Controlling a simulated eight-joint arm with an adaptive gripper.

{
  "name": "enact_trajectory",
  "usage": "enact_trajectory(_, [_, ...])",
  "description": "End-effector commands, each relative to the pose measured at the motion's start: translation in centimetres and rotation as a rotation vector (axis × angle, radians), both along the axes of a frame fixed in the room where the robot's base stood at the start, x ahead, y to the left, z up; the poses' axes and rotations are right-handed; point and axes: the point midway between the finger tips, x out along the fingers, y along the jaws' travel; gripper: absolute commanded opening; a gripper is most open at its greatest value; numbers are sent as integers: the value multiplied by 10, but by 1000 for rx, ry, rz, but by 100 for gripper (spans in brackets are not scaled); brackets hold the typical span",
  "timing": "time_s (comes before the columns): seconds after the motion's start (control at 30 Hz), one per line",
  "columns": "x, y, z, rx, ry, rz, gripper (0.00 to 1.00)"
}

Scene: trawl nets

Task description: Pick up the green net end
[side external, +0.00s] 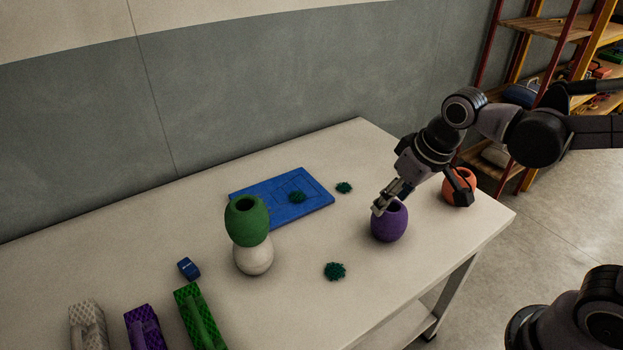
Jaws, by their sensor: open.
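Small dark green tangled clumps look like net pieces. One clump (297,197) lies on the blue tray (315,204), one (344,188) on the table just right of it, and one (335,271) nearer the front. A green mesh-textured piece with a raised handle-like strip (198,318) lies at the bottom left. I cannot tell which of these is the net end. My gripper (381,205) is open, at the upper left rim of the purple pot (389,226); whether it touches the pot is unclear. It is apart from every green piece.
A green pot (248,226) sits on a white round pot (253,261). An orange pot (454,190) stands behind my gripper, near the right table edge. White (87,322) and purple (142,326) mesh pieces and a small blue block (189,268) are at left. The front middle table is mostly clear.

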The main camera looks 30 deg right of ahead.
Motion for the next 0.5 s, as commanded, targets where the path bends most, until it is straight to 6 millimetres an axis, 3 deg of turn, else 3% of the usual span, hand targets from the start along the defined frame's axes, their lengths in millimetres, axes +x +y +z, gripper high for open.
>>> enact_trajectory(0.2, [26, 39, -23, -15, 137, 42, 57])
enact_trajectory(0.5, [44, 85, -65, -56, 298, 82, 57])
